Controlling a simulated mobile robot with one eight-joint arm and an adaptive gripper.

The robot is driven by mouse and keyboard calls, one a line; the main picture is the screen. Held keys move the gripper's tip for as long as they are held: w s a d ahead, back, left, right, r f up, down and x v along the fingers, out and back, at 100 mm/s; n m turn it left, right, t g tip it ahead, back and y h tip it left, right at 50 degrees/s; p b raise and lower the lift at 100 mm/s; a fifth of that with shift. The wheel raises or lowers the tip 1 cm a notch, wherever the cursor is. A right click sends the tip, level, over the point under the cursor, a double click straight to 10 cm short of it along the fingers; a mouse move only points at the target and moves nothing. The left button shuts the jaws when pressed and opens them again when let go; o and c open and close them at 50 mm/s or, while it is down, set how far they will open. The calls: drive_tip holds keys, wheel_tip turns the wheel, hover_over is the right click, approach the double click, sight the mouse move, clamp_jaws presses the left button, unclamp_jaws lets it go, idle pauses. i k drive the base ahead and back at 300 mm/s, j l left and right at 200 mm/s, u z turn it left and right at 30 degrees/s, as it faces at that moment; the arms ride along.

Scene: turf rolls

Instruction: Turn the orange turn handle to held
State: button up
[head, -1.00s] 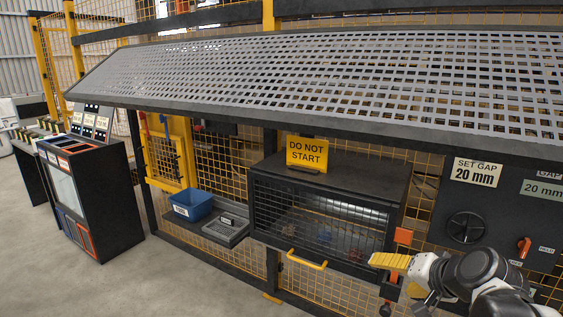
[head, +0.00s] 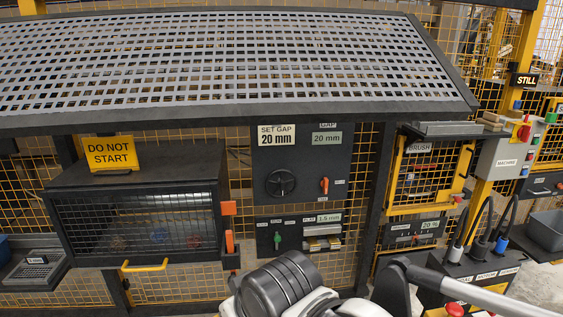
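The orange turn handle (head: 324,185) is on the dark gap panel (head: 300,160), right of a black round handwheel (head: 281,183). It looks roughly upright. Small labels sit to its right and below it, too small to read surely. Part of my arm shows at the bottom middle, below the panel. My gripper is not clearly visible in the head view, and nothing of mine touches the handle.
A mesh-fronted cabinet (head: 135,220) with a yellow "DO NOT START" sign (head: 110,153) stands left. The perforated sloping cover (head: 230,65) overhangs above. Below the panel is a green knob (head: 277,240). A console with cables (head: 470,265) stands lower right.

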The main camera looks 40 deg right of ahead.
sight(325, 183)
drive_tip(key=z, duration=1.4)
drive_tip(key=i+j+z, duration=0.25)
drive_tip(key=j, duration=0.4)
drive_tip(key=i, duration=0.1)
